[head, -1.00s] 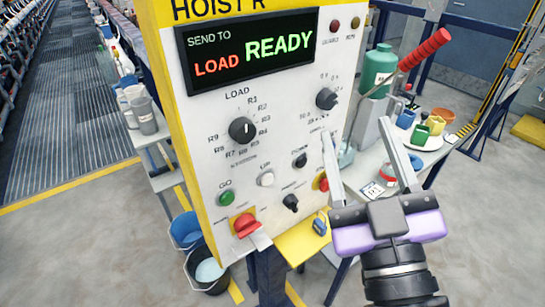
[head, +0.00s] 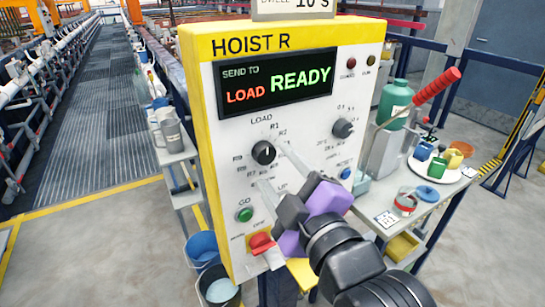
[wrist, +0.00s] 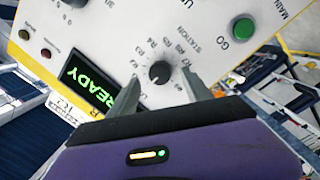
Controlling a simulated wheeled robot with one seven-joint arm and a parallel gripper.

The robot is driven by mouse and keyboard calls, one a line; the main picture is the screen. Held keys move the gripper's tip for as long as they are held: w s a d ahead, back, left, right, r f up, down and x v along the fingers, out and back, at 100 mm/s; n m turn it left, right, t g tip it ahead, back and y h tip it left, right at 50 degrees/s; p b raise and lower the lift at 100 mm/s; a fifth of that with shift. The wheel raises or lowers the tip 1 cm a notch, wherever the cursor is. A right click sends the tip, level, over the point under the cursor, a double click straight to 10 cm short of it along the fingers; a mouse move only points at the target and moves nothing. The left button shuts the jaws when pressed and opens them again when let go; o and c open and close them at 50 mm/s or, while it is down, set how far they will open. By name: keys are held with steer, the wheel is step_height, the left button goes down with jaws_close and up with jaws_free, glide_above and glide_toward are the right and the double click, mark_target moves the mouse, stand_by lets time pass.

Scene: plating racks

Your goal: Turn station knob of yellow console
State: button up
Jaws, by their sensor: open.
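The yellow console (head: 196,110) has a white front panel headed HOIST R. Its display (head: 277,86) reads SEND TO LOAD READY. The station knob (head: 264,152) is black with a white pointer line, ringed by LOAD and R labels; the pointer is up, towards LOAD. In the wrist view the station knob (wrist: 159,72) lies ahead, between the two finger lines. My gripper (head: 277,168) is open in front of the panel, its fingers reaching towards the knob from the lower right. Whether the fingertips touch the panel or knob cannot be told.
A green GO button (head: 244,214) and a red stop button (head: 262,243) sit below the knob. Another black knob (head: 343,128) is at upper right. A side table (head: 442,190) with bottles and pots stands right; buckets (head: 203,249) stand lower left.

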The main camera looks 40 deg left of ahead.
mark_target(268, 157)
steer(key=shift+x, duration=1.5)
steer(key=shift+c, duration=0.5)
jaws_close()
steer(key=shift+p, duration=0.35)
steer(key=m+p, duration=0.2)
steer(key=m, duration=0.3)
steer(key=shift+s+r+g, duration=0.1)
steer(key=shift+r+g, duration=0.05)
steer(key=shift+g, duration=0.15)
steer(key=m+p, duration=0.2)
steer(key=m, duration=0.1)
steer(key=shift+h, duration=0.3)
steer(key=shift+m+g+p, duration=0.4)
steer(key=shift+m+p, duration=0.35)
steer(key=shift+m, duration=0.75)
